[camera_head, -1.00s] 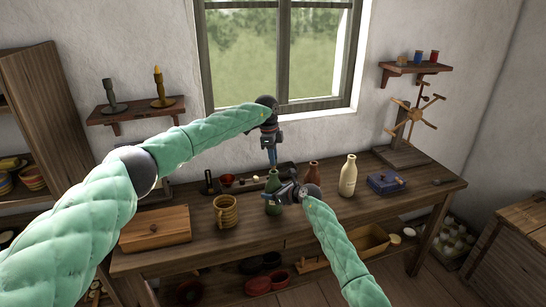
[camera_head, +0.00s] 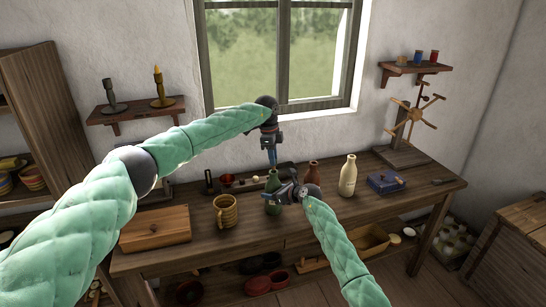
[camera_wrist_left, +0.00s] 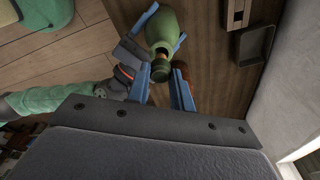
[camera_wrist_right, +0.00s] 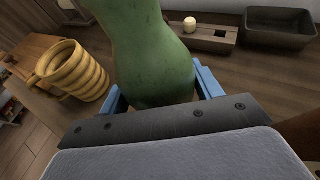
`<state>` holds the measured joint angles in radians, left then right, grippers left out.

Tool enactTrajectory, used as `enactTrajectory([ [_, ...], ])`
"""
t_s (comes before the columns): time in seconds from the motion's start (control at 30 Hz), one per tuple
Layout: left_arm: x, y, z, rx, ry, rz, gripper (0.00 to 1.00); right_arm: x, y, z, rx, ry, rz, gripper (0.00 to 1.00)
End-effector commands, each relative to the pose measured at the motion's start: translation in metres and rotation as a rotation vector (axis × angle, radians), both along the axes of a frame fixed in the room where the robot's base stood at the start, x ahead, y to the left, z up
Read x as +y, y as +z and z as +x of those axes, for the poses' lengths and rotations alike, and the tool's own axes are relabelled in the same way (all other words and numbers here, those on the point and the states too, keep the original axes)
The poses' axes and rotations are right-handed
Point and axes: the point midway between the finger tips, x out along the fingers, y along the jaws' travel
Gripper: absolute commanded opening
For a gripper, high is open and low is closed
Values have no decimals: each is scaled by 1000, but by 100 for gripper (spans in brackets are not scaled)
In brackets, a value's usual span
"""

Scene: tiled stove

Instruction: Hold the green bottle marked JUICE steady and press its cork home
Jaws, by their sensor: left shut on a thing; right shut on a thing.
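The green bottle (camera_head: 273,182) stands upright on the workbench; no marking is readable. My right gripper (camera_head: 285,193) is shut around its body, and the bottle fills the space between the blue fingers in the right wrist view (camera_wrist_right: 160,70). My left gripper (camera_head: 271,160) points down from above the bottle. In the left wrist view its blue fingers flank a dark round cap (camera_wrist_left: 160,73) with a tan part below it, over the bottle (camera_wrist_left: 164,28). This appears to be the cork, held at the bottle's mouth. How deep it sits is unclear.
A yellow ribbed mug (camera_head: 226,211) stands left of the bottle, beside a wooden box (camera_head: 155,229). A dark tray (camera_wrist_right: 280,27) lies behind.

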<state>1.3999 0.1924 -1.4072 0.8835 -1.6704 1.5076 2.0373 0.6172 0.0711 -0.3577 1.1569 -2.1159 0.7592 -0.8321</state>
Motion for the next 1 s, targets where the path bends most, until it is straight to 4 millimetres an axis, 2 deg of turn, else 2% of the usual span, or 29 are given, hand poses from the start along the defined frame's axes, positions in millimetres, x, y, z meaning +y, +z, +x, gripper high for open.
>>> enactTrajectory([
  [1.0,0,-21,0,1,0,0,2,0,0,0,1,1,1,23],
])
